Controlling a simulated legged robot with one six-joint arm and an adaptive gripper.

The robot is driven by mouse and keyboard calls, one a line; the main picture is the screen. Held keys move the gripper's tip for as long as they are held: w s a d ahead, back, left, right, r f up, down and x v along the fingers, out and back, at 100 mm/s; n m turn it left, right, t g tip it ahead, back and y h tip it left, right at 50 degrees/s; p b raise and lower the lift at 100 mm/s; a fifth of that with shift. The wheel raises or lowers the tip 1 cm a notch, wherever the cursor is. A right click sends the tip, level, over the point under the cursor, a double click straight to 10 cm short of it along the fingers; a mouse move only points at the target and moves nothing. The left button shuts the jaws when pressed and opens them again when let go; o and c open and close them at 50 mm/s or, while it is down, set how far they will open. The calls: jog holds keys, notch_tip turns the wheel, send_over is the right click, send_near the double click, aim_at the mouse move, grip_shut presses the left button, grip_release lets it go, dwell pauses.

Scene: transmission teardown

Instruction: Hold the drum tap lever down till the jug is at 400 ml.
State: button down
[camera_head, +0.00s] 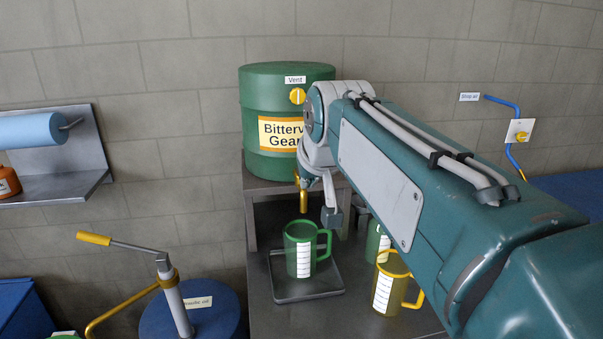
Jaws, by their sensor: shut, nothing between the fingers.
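The green drum (262,105), with a partly hidden orange label, stands on a raised stand. Its yellow tap (303,200) hangs at the front, above a green jug (299,252) with a white scale strip. The jug stands upright on a grey drip tray (308,287). The level in the jug is too small to make out, and I cannot tell whether oil is flowing. My gripper (332,217) is shut and empty, just right of the tap and above the jug. My wrist covers the upper part of the tap, so I cannot tell whether my gripper touches the lever.
A second green jug (374,241), partly behind my arm, and a yellow jug (391,283) stand right of the tray on the grey bench (262,318). A yellow vent knob (297,96) is on the drum. A blue drum with a hand pump (180,310) stands at left.

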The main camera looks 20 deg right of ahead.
jog(key=w+d+r, duration=0.4)
jog(key=w+r, duration=0.1)
jog(key=w, duration=0.2)
jog(key=shift+r+m+t+h, duration=0.15)
jog(key=shift+m+t+h, duration=0.15)
jog(key=shift+t, duration=0.1)
jog(key=x, duration=0.9)
jog(key=shift+w+f, duration=0.1)
jog(key=shift+f, duration=0.1)
notch_tip(320, 180, down, 3)
jog(key=shift+w+d+f, duration=0.1)
jog(key=shift+w+f, duration=0.1)
jog(key=shift+f, duration=0.5)
